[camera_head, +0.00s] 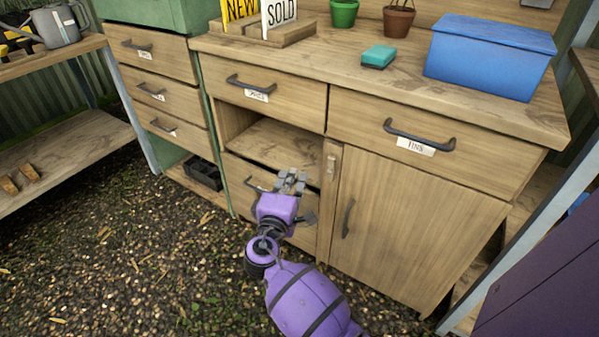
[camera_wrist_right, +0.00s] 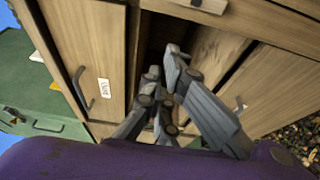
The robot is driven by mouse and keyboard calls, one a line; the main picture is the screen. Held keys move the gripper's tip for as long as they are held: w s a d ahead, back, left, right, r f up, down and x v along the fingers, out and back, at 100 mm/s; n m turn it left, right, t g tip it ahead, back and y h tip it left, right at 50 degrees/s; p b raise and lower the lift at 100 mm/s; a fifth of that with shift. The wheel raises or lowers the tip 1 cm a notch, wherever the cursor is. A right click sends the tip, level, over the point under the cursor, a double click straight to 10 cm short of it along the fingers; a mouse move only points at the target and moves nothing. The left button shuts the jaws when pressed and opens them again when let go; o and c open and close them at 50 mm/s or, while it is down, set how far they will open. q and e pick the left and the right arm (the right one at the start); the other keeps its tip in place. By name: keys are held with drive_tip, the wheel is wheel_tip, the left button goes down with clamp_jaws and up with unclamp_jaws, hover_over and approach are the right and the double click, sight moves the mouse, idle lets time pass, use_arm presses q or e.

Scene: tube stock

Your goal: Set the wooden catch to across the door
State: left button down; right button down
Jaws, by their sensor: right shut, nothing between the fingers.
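The wooden catch (camera_head: 331,163) is a small pale block on the post just left of the cupboard door (camera_head: 400,220). It stands upright, along the post, beside the door's edge and not across it. The door looks closed, with a dark upright handle (camera_head: 348,218). My right gripper (camera_head: 291,180) is shut and empty, in front of the open shelf space, left of the catch and apart from it. My left gripper is not in view.
Left of the post are a labelled drawer (camera_head: 265,90), an open shelf space (camera_head: 275,142) and a lower drawer (camera_head: 240,180) behind my gripper. Above the door is the TINS drawer (camera_head: 440,140). A blue box (camera_head: 490,60) and green sponge (camera_head: 379,56) are on the worktop. Gravel ground is open in front.

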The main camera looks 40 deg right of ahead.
sight(331, 169)
drive_tip(key=b+x, duration=0.2)
drive_tip(key=x, duration=0.7)
drive_tip(key=shift+s+d+p, duration=0.25)
drive_tip(key=shift+s+d, duration=0.05)
drive_tip(key=shift+s, duration=0.65)
drive_tip(key=shift+s+d+p, duration=0.25)
drive_tip(key=shift+s+d, duration=0.05)
drive_tip(key=shift+s, duration=0.65)
